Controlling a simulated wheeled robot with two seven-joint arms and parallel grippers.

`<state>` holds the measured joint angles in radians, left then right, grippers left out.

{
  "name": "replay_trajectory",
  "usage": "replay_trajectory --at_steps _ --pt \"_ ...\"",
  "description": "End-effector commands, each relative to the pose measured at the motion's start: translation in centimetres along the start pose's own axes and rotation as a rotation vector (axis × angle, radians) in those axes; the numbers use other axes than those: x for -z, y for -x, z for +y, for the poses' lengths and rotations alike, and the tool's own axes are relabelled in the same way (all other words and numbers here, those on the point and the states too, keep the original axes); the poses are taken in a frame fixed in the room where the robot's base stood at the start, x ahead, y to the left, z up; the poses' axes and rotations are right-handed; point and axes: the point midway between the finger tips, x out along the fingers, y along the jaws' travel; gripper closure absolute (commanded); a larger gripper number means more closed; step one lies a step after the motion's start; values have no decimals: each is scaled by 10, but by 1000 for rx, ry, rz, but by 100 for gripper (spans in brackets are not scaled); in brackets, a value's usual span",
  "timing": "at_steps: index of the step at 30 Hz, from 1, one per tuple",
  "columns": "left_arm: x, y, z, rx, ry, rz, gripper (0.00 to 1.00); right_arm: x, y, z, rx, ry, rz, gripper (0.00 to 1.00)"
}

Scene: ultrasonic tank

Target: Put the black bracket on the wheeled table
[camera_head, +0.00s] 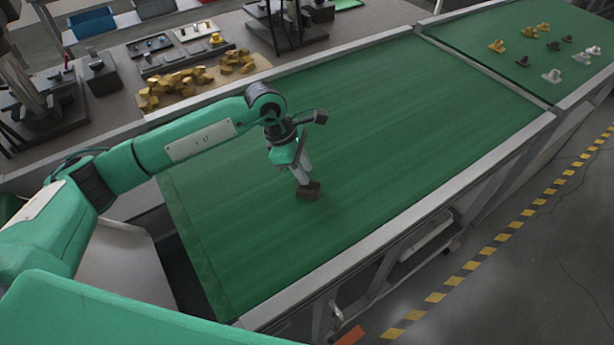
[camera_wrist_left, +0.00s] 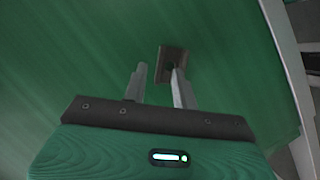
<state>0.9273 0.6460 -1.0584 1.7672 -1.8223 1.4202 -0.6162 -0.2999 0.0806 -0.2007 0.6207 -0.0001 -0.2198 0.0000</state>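The black bracket (camera_head: 309,191) is a small dark brown-black piece lying on the green belt, below my left gripper (camera_head: 303,173). In the left wrist view the bracket (camera_wrist_left: 172,58) lies at the tip of the right finger, which covers part of it. The fingers of my left gripper (camera_wrist_left: 160,72) stand apart, with green belt showing between them. The left finger is clear of the bracket. I cannot tell whether the right finger touches it. My right gripper is not in view. I cannot pick out the wheeled table with certainty.
The green belt (camera_head: 400,110) has raised metal side rails (camera_head: 400,222) and is otherwise clear nearby. A second green surface (camera_head: 470,35) at the far right holds several small parts. A workbench (camera_head: 115,110) at the back left carries yellow pieces (camera_head: 180,84) and trays.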

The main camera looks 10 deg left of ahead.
Motion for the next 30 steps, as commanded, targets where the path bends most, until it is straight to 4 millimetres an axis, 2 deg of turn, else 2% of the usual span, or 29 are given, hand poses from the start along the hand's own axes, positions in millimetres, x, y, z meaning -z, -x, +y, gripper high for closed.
replay_trajectory --at_steps 1,3,9,13,18,30 --pt "2 8 1 -5 -2 1 72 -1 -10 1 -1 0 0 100" --pt "2 24 1 -6 -2 1 72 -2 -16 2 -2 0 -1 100" --pt "2 65 1 -4 -2 0 72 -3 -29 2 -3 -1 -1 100" --pt "1 83 1 -3 -2 0 72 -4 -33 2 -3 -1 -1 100" --pt "0 92 0 1 -1 1 72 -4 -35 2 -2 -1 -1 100" --pt "0 93 0 1 -1 0 72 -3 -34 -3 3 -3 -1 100"
